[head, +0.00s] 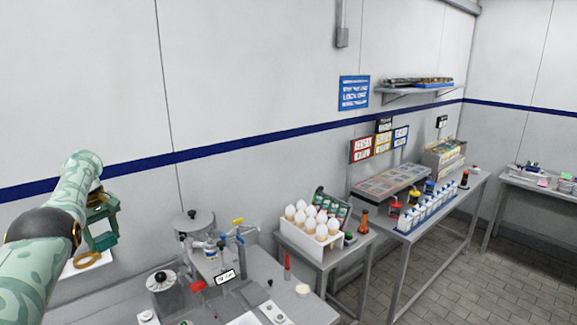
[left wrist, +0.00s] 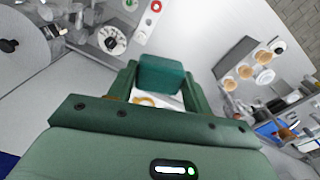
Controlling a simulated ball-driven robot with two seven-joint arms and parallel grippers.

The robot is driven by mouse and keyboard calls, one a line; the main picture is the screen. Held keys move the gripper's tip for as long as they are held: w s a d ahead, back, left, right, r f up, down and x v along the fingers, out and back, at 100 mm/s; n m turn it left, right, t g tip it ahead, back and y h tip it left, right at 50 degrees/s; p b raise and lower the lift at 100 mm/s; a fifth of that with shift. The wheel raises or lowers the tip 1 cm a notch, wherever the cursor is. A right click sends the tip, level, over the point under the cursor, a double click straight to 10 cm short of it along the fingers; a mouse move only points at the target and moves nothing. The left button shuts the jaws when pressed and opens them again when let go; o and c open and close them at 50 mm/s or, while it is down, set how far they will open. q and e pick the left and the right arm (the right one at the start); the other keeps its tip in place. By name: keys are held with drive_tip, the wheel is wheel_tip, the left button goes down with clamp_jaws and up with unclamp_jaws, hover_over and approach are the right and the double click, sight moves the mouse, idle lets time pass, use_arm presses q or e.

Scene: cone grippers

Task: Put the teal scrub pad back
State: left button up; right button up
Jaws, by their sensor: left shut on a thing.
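My left gripper (head: 104,232) is at the left of the head view, above a white sheet or tray. It is shut on the teal scrub pad (head: 105,241), a small teal block between the fingertips. In the left wrist view the teal scrub pad (left wrist: 162,74) sits between the two fingers of my left gripper (left wrist: 160,85), with a white surface and a tan ring behind it. My right gripper is in neither view.
A white tray (head: 68,267) with a tan ring (head: 87,260) lies below the gripper. The wall is close behind.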

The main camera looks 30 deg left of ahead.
use_arm(q)
drive_tip(key=shift+s+d+r+m, duration=0.1)
drive_tip(key=shift+d+r+m, duration=0.05)
drive_tip(key=shift+m, duration=0.15)
drive_tip(key=shift+w+d, duration=0.15)
drive_tip(key=shift+w, duration=0.25)
drive_tip(key=shift+w+d+f+m, duration=0.2)
drive_tip(key=shift+w+d+m, duration=0.1)
drive_tip(key=shift+m, duration=0.1)
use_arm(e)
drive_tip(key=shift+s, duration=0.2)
